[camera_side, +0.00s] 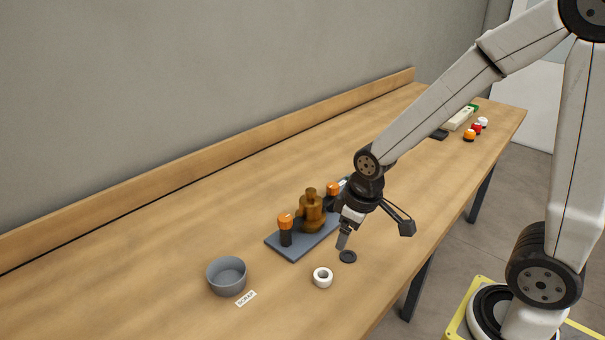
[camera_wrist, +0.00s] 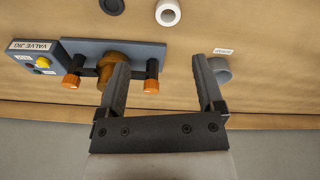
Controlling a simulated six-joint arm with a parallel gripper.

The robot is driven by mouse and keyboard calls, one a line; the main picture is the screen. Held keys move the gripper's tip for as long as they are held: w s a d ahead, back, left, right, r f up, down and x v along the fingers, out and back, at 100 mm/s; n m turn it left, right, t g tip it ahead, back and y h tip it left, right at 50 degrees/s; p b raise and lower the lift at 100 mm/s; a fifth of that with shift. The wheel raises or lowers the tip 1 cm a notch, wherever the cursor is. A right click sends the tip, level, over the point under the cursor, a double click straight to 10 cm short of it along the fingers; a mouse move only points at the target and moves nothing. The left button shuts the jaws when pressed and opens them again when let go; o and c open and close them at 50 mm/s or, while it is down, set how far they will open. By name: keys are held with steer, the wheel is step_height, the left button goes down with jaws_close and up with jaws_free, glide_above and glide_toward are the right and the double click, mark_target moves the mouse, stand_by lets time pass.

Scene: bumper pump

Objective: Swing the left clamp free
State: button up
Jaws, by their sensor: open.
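The blue-grey jig plate (camera_side: 292,249) carries a brass valve body (camera_side: 312,213) upright in its middle. An orange-topped black clamp stands on each side of it. The left clamp (camera_side: 286,228) is nearer the grey bowl; it shows at the right of the valve in the wrist view (camera_wrist: 152,86). The right clamp (camera_side: 333,188) is partly beside my wrist. My gripper (camera_wrist: 160,63) is open and empty, pointing down over the plate's front side. In the wrist view its fingers appear either side of the left clamp, one overlapping the valve. No contact is visible.
A grey bowl (camera_side: 227,277) with a label card (camera_side: 246,298) stands left of the plate. A white ring (camera_side: 323,278) and a dark ring (camera_side: 348,257) lie in front. The VALVE JIG label (camera_wrist: 34,47) is at the plate's other end. Several small items lie far right.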

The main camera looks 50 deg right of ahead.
steer(key=w+n+g, duration=0.1)
steer(key=w+n, duration=0.7)
steer(key=w, duration=0.1)
steer(key=n+g, duration=0.1)
steer(key=n, duration=0.9)
glide_above(285, 218)
steer(key=shift+r, duration=0.25)
steer(key=shift+f, duration=0.1)
steer(key=shift+f, duration=3.8)
jaws_close()
